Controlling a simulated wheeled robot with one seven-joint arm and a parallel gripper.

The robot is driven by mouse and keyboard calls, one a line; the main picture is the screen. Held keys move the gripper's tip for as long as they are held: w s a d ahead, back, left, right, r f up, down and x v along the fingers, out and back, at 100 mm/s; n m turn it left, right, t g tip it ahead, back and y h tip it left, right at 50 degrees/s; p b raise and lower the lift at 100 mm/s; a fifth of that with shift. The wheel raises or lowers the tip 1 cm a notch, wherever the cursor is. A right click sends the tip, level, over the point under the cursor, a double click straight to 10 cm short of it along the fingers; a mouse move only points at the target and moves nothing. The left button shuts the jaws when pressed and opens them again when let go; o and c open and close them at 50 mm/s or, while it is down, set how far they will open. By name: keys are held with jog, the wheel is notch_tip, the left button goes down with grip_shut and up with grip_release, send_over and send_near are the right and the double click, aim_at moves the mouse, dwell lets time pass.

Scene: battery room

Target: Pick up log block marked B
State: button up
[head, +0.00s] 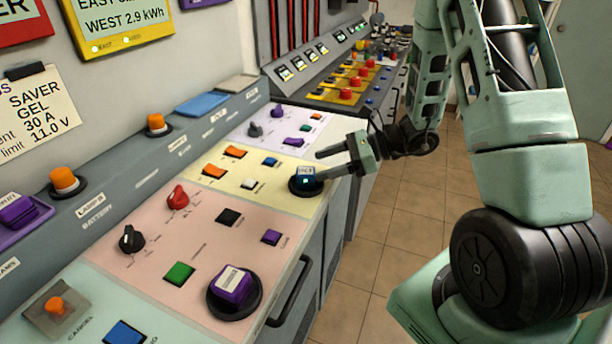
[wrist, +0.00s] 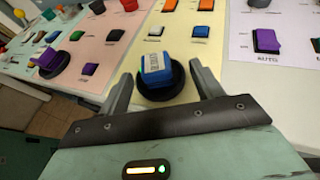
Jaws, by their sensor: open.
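A blue block (head: 305,175) with a white label sits in a round black holder on the yellow panel section. In the wrist view, the blue block (wrist: 153,68) lies ahead, between the lines of the two fingers. The label's letter is too small to read. My gripper (head: 324,165) is open and empty, with its fingertips close to the blue block on its right side in the head view. A purple block (head: 232,284) with a white label sits in another round black holder on the pink section. Its marking cannot be read either.
A third purple block (head: 18,211) lies on the raised ledge at left. Orange switches (head: 214,171), a red knob (head: 178,197) and a black knob (head: 131,239) stand on the console. A black handle (head: 290,291) juts from its front.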

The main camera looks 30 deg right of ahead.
aim_at(310, 171)
jog(key=shift+s+p+x, duration=0.15)
jog(key=shift+p+x, duration=0.2)
jog(key=shift+x, duration=1)
jog(key=shift+s+p+x, duration=0.2)
jog(key=shift+p+x, duration=0.15)
jog(key=shift+x, duration=1.05)
jog(key=shift+a, duration=0.2)
jog(key=c, duration=1.2)
jog(key=shift+o, duration=0.2)
